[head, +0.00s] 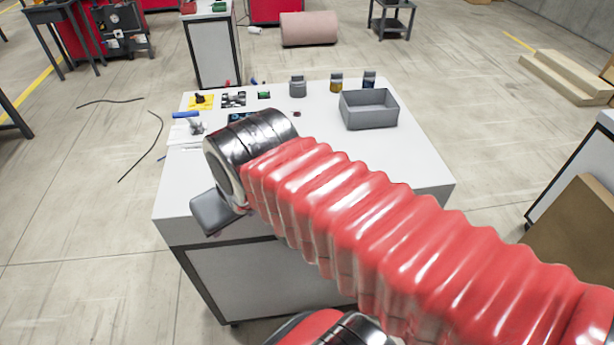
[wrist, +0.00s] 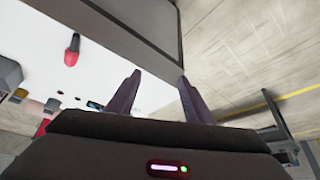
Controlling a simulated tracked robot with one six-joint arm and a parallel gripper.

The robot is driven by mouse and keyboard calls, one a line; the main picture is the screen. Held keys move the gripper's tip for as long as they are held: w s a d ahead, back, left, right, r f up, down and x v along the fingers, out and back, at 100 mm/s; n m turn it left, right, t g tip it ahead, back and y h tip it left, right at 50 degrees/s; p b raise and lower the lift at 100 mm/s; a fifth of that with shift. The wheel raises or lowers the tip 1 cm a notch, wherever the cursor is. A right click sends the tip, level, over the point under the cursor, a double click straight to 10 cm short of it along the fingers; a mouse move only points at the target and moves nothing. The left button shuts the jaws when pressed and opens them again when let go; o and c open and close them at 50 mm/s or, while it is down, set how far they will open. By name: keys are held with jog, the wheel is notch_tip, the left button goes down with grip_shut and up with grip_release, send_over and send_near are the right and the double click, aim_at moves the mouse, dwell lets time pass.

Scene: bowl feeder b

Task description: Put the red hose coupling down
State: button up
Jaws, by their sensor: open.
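A red piece with a dark end, which looks like the red hose coupling (wrist: 71,52), lies on the white table top in the wrist view, near the table's edge. I cannot make it out in the head view, where my arm covers much of the table. My gripper (wrist: 158,78) shows in the wrist view with its two dark fingers apart and nothing between them. The fingers are over the table's edge and side, apart from the red piece. In the head view my gripper is mostly hidden behind my arm.
Dark cables (head: 155,145) lie on the floor at left.

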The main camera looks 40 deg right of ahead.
jog(key=w+d+m+g+h, duration=0.1)
jog(key=w+d+m, duration=0.1)
jog(key=d, duration=0.9)
jog(key=w+d+m+h, duration=0.1)
jog(key=d+m, duration=0.3)
jog(key=d, duration=0.7)
jog(key=shift+w+d+f+g, duration=0.15)
jog(key=shift+w+g, duration=0.25)
jog(key=shift+w, duration=0.05)
jog(key=shift+x, duration=4.3)
jog(key=shift+x, duration=2.6)
jog(key=shift+c, duration=0.4)
